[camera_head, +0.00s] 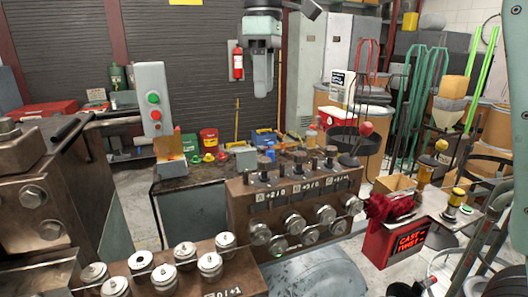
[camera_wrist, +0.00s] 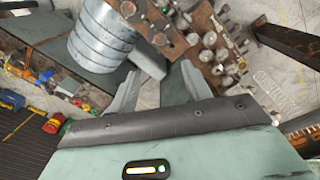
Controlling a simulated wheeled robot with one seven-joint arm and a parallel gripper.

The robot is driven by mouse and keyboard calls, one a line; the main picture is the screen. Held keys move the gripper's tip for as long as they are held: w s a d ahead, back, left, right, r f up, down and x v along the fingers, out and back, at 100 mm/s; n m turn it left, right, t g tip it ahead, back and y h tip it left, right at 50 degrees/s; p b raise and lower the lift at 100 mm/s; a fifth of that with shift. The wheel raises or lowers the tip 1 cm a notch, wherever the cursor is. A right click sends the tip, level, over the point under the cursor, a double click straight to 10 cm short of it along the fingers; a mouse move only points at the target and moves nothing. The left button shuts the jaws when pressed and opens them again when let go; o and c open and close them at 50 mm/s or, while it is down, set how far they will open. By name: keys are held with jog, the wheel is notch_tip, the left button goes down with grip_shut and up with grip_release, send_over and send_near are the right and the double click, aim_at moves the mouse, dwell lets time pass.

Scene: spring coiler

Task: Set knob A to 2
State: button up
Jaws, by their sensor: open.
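A brown metal block (camera_head: 240,195) stands in the middle of the head view. Its front has several small light labels; the leftmost label (camera_head: 272,194) seems to start with A, then +2/0. Dark knobs stand along its top, and the one above that label (camera_head: 264,168) is probably knob A; its pointer is too small to read. My gripper (camera_head: 262,92) hangs high above and behind the block, apart from it, fingers down. In the wrist view my gripper (camera_wrist: 158,85) has its two grey fingers spread with nothing between them.
Several metal rollers (camera_head: 325,214) sit on the block's front. A second rollered block (camera_head: 130,285) is at the front left. A grey control box (camera_head: 150,85) with green and red buttons stands left. A red display box (camera_head: 405,243) is at right. Air above the block looks clear.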

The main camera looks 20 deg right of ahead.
aim_at(264, 159)
notch_tip(264, 159, down, 15)
jog(key=shift+f+p, duration=0.2)
jog(key=shift+p, duration=0.6)
jog(key=c, duration=1)
